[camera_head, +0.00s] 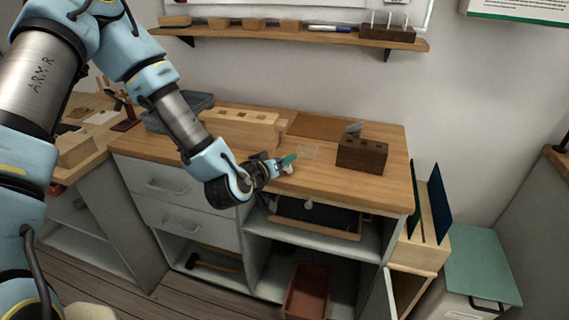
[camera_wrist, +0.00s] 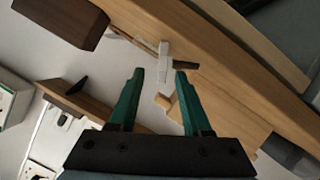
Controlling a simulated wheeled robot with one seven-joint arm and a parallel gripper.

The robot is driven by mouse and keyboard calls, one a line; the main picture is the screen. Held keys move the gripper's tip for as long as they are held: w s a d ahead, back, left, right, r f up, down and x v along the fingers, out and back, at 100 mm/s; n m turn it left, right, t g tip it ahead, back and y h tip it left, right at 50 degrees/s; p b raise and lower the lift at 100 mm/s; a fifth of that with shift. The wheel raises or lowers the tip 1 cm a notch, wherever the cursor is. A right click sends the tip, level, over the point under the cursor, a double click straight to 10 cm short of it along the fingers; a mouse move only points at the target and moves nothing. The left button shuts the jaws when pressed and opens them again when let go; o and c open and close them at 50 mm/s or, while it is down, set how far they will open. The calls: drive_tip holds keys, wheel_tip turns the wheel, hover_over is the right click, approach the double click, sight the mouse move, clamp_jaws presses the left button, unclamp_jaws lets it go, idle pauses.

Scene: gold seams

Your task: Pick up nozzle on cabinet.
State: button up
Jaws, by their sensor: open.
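A small white T-shaped piece, which looks like the nozzle, shows in the wrist view (camera_wrist: 164,62) just beyond and between my fingertips. In the head view a small pale piece (camera_head: 289,169) by the fingertips seems to be the same thing, partly hidden by my gripper. The cabinet (camera_head: 385,192) has a wooden top and grey sides. My gripper (camera_head: 289,162) is low over the front part of that top. In the wrist view its green fingers (camera_wrist: 157,88) are apart, with nothing clearly held. I cannot tell whether they touch the white piece.
A dark wooden block with holes (camera_head: 362,154) stands to the right of my gripper. A long pale wooden block (camera_head: 240,130) and a grey bin (camera_head: 180,112) stand behind and left. A wall shelf (camera_head: 300,34) runs above. The cabinet top's right front corner is clear.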

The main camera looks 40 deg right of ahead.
drive_tip(key=p+x, duration=0.1)
drive_tip(key=x, duration=0.3)
drive_tip(key=shift+w, duration=0.1)
clamp_jaws()
idle(0.4)
